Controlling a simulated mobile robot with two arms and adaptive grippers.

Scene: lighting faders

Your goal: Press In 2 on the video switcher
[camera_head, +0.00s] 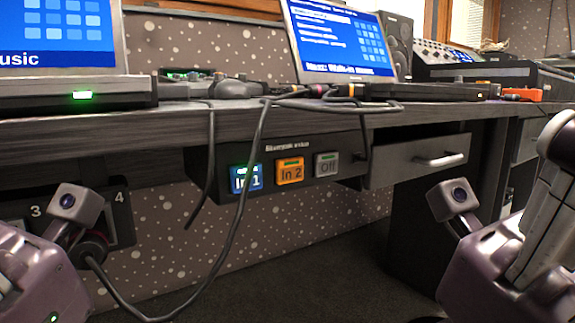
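The video switcher (215,180) is a dark box mounted under the desk top, its front facing me. It has three buttons in a row: a blue In 1 (246,178), an orange In 2 (290,171) in the middle, and a grey Off (327,164) on the right. The mauve body of my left gripper (40,280) is at the lower left, apart from the switcher. The mauve body of my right gripper (495,270) is at the lower right, also apart. I cannot make out the fingertips of either gripper.
A black cable (243,200) hangs from the desk and passes in front of In 1's right side. A drawer (415,160) with a metal handle is right of the switcher. A wall panel (120,215) marked 3 and 4 is at left. Laptops stand on the desk top (180,122).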

